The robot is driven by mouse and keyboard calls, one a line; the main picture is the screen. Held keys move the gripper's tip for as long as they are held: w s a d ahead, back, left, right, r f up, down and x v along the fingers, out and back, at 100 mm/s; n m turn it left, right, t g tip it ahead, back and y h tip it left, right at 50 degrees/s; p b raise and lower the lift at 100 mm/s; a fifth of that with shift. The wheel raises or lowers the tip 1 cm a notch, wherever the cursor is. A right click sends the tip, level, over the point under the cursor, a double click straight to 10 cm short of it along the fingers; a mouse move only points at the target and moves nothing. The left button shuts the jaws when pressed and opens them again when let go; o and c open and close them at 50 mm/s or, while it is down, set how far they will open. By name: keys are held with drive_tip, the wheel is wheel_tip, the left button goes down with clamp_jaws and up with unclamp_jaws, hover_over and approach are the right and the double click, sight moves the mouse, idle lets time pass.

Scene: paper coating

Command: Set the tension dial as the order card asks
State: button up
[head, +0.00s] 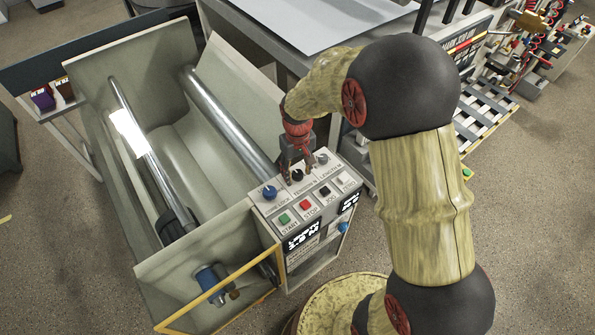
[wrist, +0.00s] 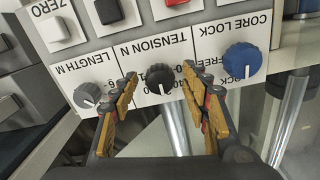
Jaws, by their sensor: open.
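The tension dial (wrist: 160,78) is a black knob with a pale pointer mark, under the upside-down label TENSION N in the wrist view. In the head view the dial (head: 297,175) shows just under the fingers. My gripper (wrist: 160,82) is open, with one yellow-padded fingertip on either side of the dial. I cannot tell whether the fingers touch it. The gripper (head: 297,168) points down at the panel in the head view. The fingers partly hide the dial's scale numbers. I cannot make out an order card.
The blue core lock knob (wrist: 242,60) and the grey length knob (wrist: 88,95) flank the dial closely. START, STOP, JOG and ZERO buttons sit in a row beside the knobs, with the red STOP button (head: 305,205) among them. The machine's rollers (head: 228,122) lie left.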

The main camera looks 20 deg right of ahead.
sight(298, 173)
wheel_tip(298, 173, up, 12)
idle(0.5)
drive_tip(key=shift+f, duration=0.1)
drive_tip(key=s+r+t+b, duration=0.1)
drive_tip(key=s+t+b, duration=0.1)
drive_tip(key=s, duration=0.5)
drive_tip(key=s+r+m+t+b, duration=0.1)
drive_tip(key=s+r+b, duration=0.1)
drive_tip(key=s+b, duration=0.2)
drive_tip(key=s+r+t+b, duration=0.2)
drive_tip(key=s+b, duration=0.1)
drive_tip(key=s, duration=0.8)
drive_tip(key=shift+t+b, duration=0.3)
drive_tip(key=shift+b, duration=0.1)
drive_tip(key=shift+c, duration=0.4)
